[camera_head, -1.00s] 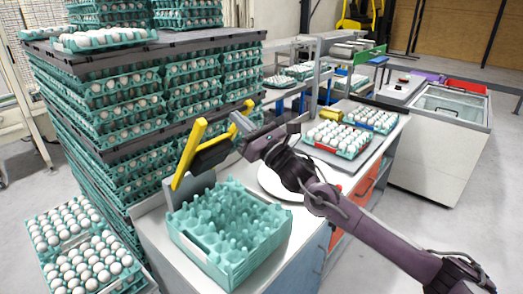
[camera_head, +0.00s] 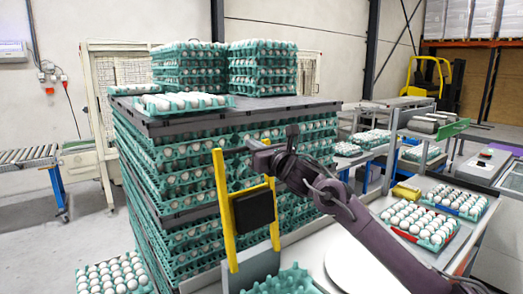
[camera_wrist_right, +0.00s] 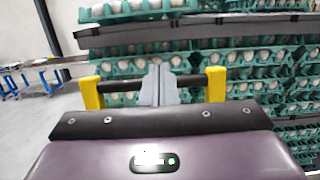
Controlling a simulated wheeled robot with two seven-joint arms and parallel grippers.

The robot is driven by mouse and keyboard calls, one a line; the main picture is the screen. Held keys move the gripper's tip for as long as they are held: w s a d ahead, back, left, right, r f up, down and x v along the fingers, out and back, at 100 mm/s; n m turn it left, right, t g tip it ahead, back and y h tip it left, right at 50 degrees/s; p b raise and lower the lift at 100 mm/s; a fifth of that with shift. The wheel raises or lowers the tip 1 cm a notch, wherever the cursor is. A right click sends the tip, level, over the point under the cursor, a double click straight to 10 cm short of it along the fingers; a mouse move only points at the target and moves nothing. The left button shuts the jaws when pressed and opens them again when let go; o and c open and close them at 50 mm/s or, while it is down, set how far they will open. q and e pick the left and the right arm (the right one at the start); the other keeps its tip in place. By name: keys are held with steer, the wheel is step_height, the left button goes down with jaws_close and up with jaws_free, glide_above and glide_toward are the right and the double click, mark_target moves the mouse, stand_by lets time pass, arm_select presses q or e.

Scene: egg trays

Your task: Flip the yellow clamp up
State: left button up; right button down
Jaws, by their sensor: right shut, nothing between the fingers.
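The yellow clamp has two yellow bars (camera_head: 224,205) with a black pad (camera_head: 254,208) between them. It stands about upright at the left end of the worktable in the head view. My right gripper (camera_head: 256,143) is shut and empty, near the top of the clamp. In the right wrist view its closed grey fingers (camera_wrist_right: 158,84) lie between the two yellow bars (camera_wrist_right: 216,84), in front of a dark crossbar (camera_wrist_right: 188,80). I cannot tell whether they touch it. My left gripper is not in view.
A teal empty tray (camera_head: 290,282) sits below the clamp, mostly out of frame. A tall stack of egg trays (camera_head: 190,190) stands close behind the clamp. An egg tray (camera_head: 430,250) lies on the table at right. More eggs (camera_head: 112,276) are at lower left.

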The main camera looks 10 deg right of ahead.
steer(key=shift+x, duration=0.85)
steer(key=shift+f, duration=0.1)
steer(key=shift+d, duration=0.1)
